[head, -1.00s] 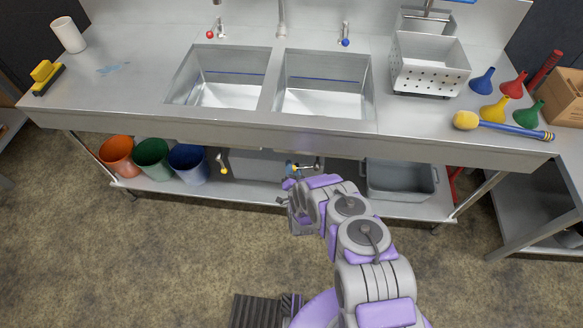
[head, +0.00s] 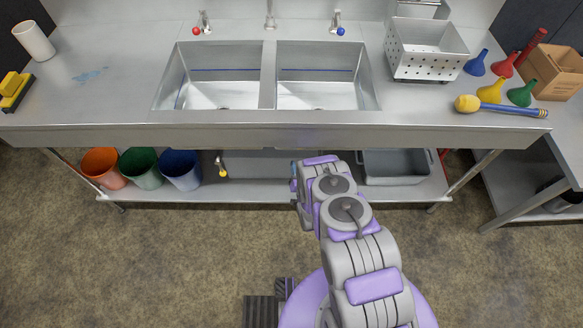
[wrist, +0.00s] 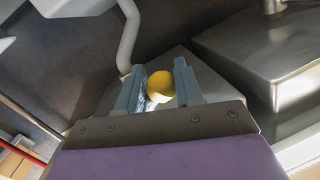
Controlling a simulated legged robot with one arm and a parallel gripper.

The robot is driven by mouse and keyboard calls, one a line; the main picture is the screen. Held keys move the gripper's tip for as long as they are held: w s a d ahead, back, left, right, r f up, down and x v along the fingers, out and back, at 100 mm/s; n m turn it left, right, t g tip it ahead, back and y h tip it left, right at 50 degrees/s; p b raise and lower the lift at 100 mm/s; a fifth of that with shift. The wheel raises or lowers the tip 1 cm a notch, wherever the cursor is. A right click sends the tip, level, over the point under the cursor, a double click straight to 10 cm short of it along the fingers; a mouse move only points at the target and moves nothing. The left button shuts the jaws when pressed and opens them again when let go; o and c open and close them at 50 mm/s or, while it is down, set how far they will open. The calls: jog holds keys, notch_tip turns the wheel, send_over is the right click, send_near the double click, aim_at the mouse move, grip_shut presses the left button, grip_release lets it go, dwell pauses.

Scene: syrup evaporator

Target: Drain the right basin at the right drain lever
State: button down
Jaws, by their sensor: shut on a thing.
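The right basin (head: 318,75) is a steel sink with a blue line along its inner back wall. I cannot tell how much liquid is in it. In the wrist view, my gripper (wrist: 158,82) is shut on the yellow knob (wrist: 160,88) of the right drain lever, with the knob between its two grey fingers. In the head view, my gripper is at the counter's front edge, below the right basin, and the right drain lever is hidden there. The left drain lever (head: 221,166), with a yellow knob, hangs below the left basin.
The left basin (head: 208,75) is beside the right one. Orange, green and blue buckets (head: 180,169) and a grey tub (head: 392,167) stand on the lower shelf (head: 250,193). A perforated steel bin (head: 427,62) and several funnels are on the counter.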

jog(key=shift+w+d, duration=0.15)
jog(key=shift+d, duration=0.6)
jog(key=c, duration=1.1)
grip_release()
jog(key=shift+a, duration=0.15)
jog(key=shift+o, duration=0.8)
jog(key=shift+a, duration=0.2)
jog(key=shift+o, duration=0.8)
jog(key=shift+s+f, duration=0.1)
jog(key=shift+s, duration=0.1)
